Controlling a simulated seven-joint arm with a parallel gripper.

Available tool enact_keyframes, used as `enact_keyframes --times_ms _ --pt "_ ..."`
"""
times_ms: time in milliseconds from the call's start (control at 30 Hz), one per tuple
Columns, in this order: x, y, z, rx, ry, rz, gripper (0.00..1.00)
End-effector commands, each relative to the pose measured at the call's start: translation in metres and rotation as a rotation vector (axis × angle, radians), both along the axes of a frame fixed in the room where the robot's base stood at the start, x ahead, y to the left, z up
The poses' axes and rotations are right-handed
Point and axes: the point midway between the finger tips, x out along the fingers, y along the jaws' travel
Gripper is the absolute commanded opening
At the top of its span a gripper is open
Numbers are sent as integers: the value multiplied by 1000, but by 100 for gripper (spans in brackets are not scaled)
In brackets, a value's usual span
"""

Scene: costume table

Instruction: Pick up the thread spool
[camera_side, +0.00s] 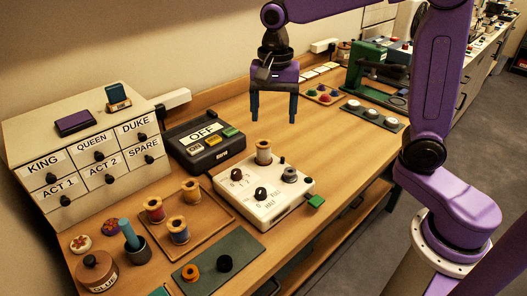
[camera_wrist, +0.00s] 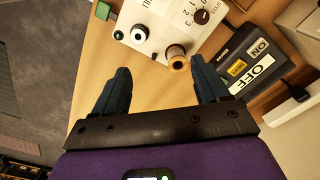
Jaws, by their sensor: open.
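A wooden thread spool (camera_side: 263,150) stands upright on the cream control box (camera_side: 287,203). In the wrist view, this spool (camera_wrist: 177,57) is just beyond my fingertips, nearer the right one, and the box (camera_wrist: 152,14) lies behind it. My gripper (camera_side: 273,119) is open and empty, pointing down in the air. In the wrist view, my gripper (camera_wrist: 163,80) has nothing between its fingers.
A black switch box (camera_side: 205,143) marked OFF is left of the cream box. A labelled drawer cabinet (camera_side: 90,150) stands at the left. A green mat (camera_side: 238,248), a glue pot (camera_side: 94,270) and a mortar-like cup (camera_side: 136,249) are in front. A green machine (camera_side: 368,65) stands at the back.

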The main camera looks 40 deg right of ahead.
Motion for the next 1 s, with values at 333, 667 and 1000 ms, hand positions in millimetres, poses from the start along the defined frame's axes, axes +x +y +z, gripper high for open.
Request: enact_keyframes --times_ms 333,667,1000 --pt "63 -25 11 -1 7 -599 74" --pt "72 -33 -5 -4 12 -721 74" --pt "71 -33 -68 -4 13 -719 74"
